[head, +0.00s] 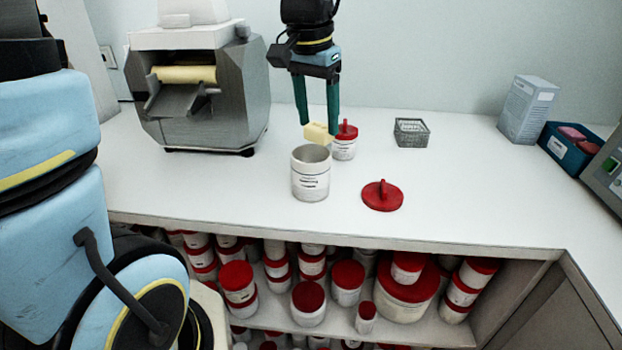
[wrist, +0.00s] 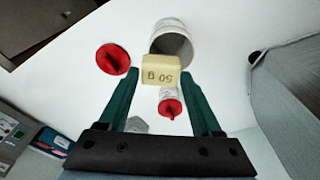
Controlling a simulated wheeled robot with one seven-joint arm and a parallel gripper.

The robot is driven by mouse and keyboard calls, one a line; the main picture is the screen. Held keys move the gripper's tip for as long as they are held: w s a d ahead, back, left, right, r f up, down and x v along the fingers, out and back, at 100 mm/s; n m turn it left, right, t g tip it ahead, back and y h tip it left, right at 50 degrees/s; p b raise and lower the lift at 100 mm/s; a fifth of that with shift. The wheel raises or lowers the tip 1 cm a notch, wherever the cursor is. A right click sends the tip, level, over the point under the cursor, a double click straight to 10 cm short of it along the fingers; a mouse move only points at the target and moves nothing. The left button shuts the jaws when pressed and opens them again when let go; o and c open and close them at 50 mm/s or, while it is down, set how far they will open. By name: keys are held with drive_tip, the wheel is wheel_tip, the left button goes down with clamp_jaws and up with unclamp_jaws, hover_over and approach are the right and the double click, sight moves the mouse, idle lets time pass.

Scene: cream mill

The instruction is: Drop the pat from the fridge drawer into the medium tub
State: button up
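A pale yellow pat (head: 318,133) marked "50 g" in the wrist view (wrist: 160,72) is held between the green fingertips of my gripper (head: 317,125). The fingers are spread to the pat's width, one on each side. An open white tub with a label (head: 310,183), which I take as the medium tub, stands upright on the counter. The pat hangs above the tub's far rim, slightly to the right of its mouth. In the wrist view the tub (wrist: 172,45) shows its mouth just beyond the pat. The fridge drawer is not seen.
A red lid (head: 382,195) lies right of the open tub. A smaller red-lidded tub (head: 344,150) stands close behind it. A grey machine (head: 240,90) is at left. A wire basket (head: 411,132), a carton (head: 527,108) and a blue bin (head: 567,150) are at right. Lidded tubs fill the shelf below.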

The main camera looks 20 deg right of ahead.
drive_tip(key=o, duration=0.4)
drive_tip(key=shift+o, duration=0.2)
wheel_tip(320, 180, up, 11)
drive_tip(key=s+a+b, duration=0.1)
drive_tip(key=shift+a+f, duration=0.15)
idle(0.3)
drive_tip(key=a+f+n, duration=0.3)
drive_tip(key=a+f, duration=0.4)
drive_tip(key=a, duration=0.1)
drive_tip(key=w+a+f+n, duration=0.1)
drive_tip(key=a+f+n, duration=0.2)
drive_tip(key=a+f, duration=0.4)
drive_tip(key=w+a+f+n+y, duration=0.1)
drive_tip(key=a+f+n, duration=0.2)
drive_tip(key=a+f, duration=0.5)
drive_tip(key=shift+w+a+n+t, duration=0.2)
drive_tip(key=shift+a+n+t, duration=0.1)
drive_tip(key=shift+a+n, duration=0.1)
